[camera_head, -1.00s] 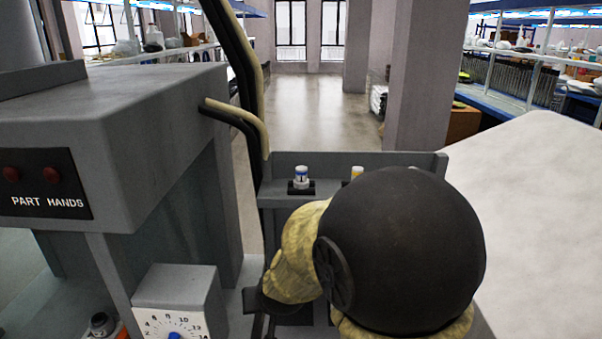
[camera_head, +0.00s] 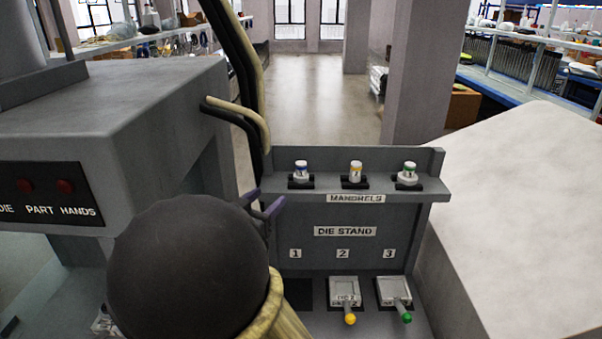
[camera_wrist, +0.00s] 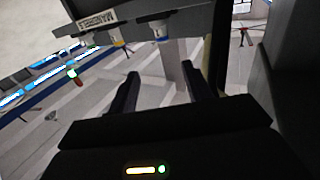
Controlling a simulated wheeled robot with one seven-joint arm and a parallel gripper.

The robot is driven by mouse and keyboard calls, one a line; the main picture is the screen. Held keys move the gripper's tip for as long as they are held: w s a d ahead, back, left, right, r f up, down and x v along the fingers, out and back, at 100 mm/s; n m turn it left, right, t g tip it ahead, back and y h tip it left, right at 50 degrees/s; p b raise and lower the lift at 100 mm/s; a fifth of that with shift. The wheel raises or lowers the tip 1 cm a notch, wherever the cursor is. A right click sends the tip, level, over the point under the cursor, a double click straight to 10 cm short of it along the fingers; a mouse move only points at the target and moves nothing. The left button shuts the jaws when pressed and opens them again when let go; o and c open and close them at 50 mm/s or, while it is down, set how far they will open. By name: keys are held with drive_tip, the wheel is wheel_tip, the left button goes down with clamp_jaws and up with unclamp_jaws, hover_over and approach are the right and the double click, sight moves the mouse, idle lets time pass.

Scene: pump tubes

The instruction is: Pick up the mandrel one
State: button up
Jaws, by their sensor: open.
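The mandrel one (camera_head: 301,171), a small white cylinder with a blue band, stands upright in a dark holder at the left end of the shelf. In the wrist view the blue-banded mandrel (camera_wrist: 161,31) shows near the top, beyond the fingers. My gripper (camera_head: 264,204) is open, with purplish fingers, to the left of the shelf and a little below the mandrel. In the wrist view my open gripper (camera_wrist: 158,80) has nothing between its fingers. The gripper is apart from the mandrel; my arm hides most of the gripper body in the head view.
A yellow-banded mandrel (camera_head: 355,171) and a green-banded mandrel (camera_head: 408,173) stand along the shelf (camera_head: 328,184). Below, dies with yellow and green knobs sit under 2 and 3. A grey machine (camera_head: 120,120) and hoses (camera_head: 236,80) stand left; a pale block (camera_head: 525,190) is right.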

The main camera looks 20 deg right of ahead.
sight(299, 167)
drive_tip(key=shift+w+d, duration=0.1)
drive_tip(key=shift+d, duration=0.05)
drive_tip(key=p+x, duration=0.2)
drive_tip(key=x, duration=1)
drive_tip(key=shift+w+p, duration=0.15)
drive_tip(key=shift+p, duration=0.2)
drive_tip(key=shift+w+d+r+p, duration=0.1)
drive_tip(key=shift+w+d+p, duration=0.15)
drive_tip(key=shift+p, duration=0.1)
drive_tip(key=p+x, duration=0.1)
drive_tip(key=x, duration=0.2)
drive_tip(key=shift+w+d+p, duration=0.1)
drive_tip(key=shift+w+p, duration=0.1)
drive_tip(key=shift+p, duration=0.15)
drive_tip(key=shift+w+d, duration=0.35)
drive_tip(key=shift+s, duration=0.1)
